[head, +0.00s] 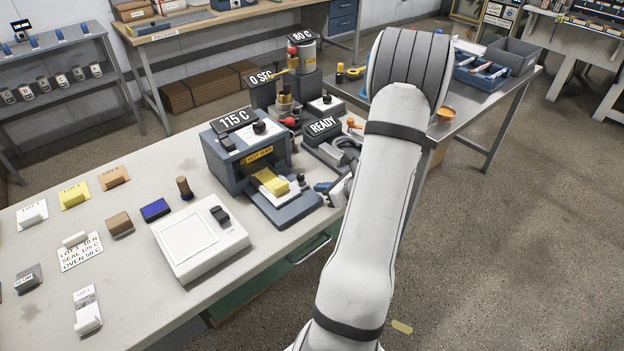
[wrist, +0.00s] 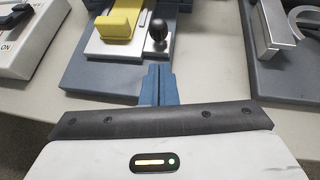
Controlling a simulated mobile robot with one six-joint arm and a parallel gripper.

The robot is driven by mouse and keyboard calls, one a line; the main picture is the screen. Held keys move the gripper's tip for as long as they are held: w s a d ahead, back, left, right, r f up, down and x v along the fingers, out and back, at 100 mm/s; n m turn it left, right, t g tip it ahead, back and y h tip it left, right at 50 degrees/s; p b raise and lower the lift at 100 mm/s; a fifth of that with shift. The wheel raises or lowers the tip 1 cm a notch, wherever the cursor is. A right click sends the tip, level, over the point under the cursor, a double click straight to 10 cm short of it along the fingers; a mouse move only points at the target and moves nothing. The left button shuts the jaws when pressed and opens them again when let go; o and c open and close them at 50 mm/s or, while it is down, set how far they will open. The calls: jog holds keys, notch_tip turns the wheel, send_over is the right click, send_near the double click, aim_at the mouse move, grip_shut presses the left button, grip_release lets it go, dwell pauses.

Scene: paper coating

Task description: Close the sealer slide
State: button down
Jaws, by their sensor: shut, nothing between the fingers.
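The sealer (head: 232,158) is a blue-grey box on the bench, with a 115 C display and a yellow HOT BAR label. Its slide (head: 281,197), a pale plate, sits out in front of the box on a blue base. A yellow piece (head: 270,181) lies on the plate. In the wrist view the slide (wrist: 104,47) bears the yellow piece (wrist: 120,17) and a dark round knob (wrist: 158,31) on its right. My gripper (wrist: 158,72) is shut and empty, its fingertips just on the near side of the knob, with a small gap showing. In the head view my arm partly hides the gripper.
A white device (head: 200,240) stands left of the sealer. A grey device with a READY display (head: 322,126) stands to its right, its metal handle (wrist: 268,30) close on the right in the wrist view. Labelled blocks and cards lie on the bench's left.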

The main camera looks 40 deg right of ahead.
aim_at(304, 181)
jog(key=w, duration=0.1)
jog(key=w+p, duration=0.1)
jog(key=w, duration=0.1)
jog(key=shift+w+a+r, duration=0.15)
jog(key=shift+w+a, duration=0.05)
jog(key=shift+a, duration=0.2)
jog(key=shift+w, duration=0.2)
jog(key=shift+w, duration=0.2)
jog(key=w+b, duration=0.1)
jog(key=w, duration=0.3)
jog(key=w+b, duration=0.2)
jog(key=w, duration=0.2)
jog(key=shift+w+a+f, duration=0.1)
jog(key=shift+f, duration=0.1)
jog(key=shift+w+r, duration=0.15)
jog(key=shift+r, duration=0.15)
jog(key=shift+r, duration=0.1)
